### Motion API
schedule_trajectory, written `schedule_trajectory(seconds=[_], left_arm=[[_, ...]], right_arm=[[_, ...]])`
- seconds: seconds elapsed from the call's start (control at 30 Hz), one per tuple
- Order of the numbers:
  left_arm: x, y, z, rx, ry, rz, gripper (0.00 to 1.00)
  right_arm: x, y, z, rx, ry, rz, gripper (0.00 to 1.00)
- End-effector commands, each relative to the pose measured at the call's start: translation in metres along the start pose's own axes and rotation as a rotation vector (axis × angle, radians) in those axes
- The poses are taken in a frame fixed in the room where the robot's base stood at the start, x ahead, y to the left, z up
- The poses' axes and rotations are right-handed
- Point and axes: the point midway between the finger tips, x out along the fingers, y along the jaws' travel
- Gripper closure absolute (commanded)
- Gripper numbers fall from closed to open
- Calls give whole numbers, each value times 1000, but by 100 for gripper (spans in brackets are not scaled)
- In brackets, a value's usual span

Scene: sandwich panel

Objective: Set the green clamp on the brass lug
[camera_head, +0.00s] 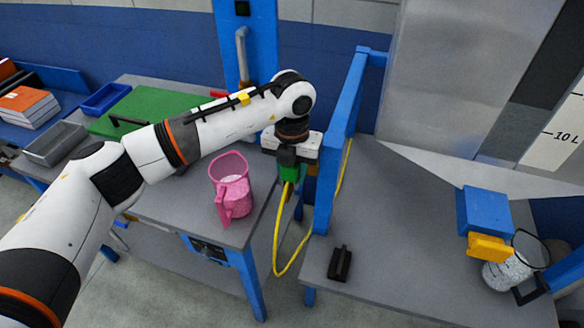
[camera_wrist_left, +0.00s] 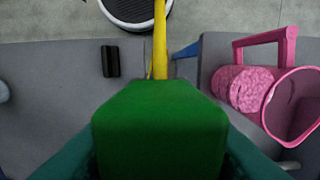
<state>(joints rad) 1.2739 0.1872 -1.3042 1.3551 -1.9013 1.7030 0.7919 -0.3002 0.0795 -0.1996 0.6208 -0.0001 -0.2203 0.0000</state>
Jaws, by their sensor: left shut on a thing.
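My left gripper (camera_head: 288,160) is shut on the green clamp (camera_head: 290,172), held near the blue frame between the two grey benches. The green clamp fills the lower middle of the left wrist view (camera_wrist_left: 160,130). A yellow cable (camera_head: 277,245) runs from the clamp and hangs in a loop in the gap between the benches; it also shows in the left wrist view (camera_wrist_left: 160,40). I cannot make out the brass lug in either view. My right gripper is not in view.
A pink jug (camera_head: 231,185) stands on the left bench, left of the gripper. A black block (camera_head: 340,263) lies on the right bench (camera_head: 400,230). The blue frame post (camera_head: 335,150) rises right beside the gripper. A green board (camera_head: 140,112) and grey tray (camera_head: 55,143) are at left.

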Motion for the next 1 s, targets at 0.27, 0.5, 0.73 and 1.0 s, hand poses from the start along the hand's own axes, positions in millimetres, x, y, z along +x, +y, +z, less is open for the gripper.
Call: schedule_trajectory(seconds=[0.27, 0.5, 0.73, 1.0], left_arm=[[5, 0, 0, 0, 1, 0, 91], [5, 0, 0, 0, 1, 0, 91], [8, 0, 0, 0, 1, 0, 91], [12, 0, 0, 0, 1, 0, 91]], right_arm=[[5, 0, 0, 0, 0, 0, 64], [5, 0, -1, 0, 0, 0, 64], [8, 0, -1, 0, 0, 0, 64], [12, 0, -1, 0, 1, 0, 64]])
